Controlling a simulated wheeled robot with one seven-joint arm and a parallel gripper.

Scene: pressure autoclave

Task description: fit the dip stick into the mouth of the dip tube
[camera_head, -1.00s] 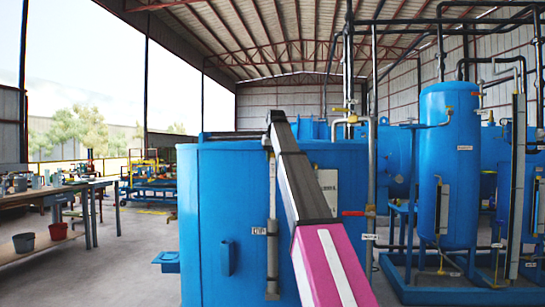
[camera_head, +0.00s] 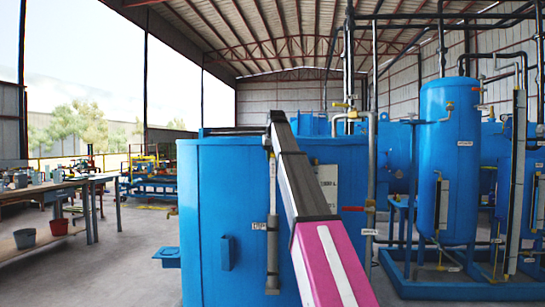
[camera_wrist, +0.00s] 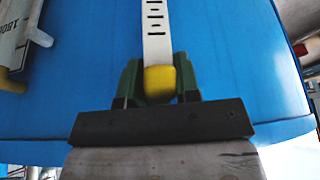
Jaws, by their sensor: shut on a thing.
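The dip stick (camera_wrist: 157,32) is a flat white strip with black marks and a yellow grip (camera_wrist: 160,82). My gripper (camera_wrist: 160,84) is shut on the yellow grip between its green fingers, and the strip runs up out of the wrist view. The stick's far end is out of frame. In the head view, a grey upright tube (camera_head: 272,255) with a small label beside it stands against the blue tank and looks like the dip tube. My arm passes in front of the tank, and I cannot make out the tube's mouth or the stick there.
The blue tank (camera_head: 225,210) fills the middle of the head view. A tall blue vessel (camera_head: 452,165) with pipes stands in a blue frame at right. A workbench (camera_head: 45,190) with buckets is at left. Open floor (camera_head: 135,260) lies between bench and tank.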

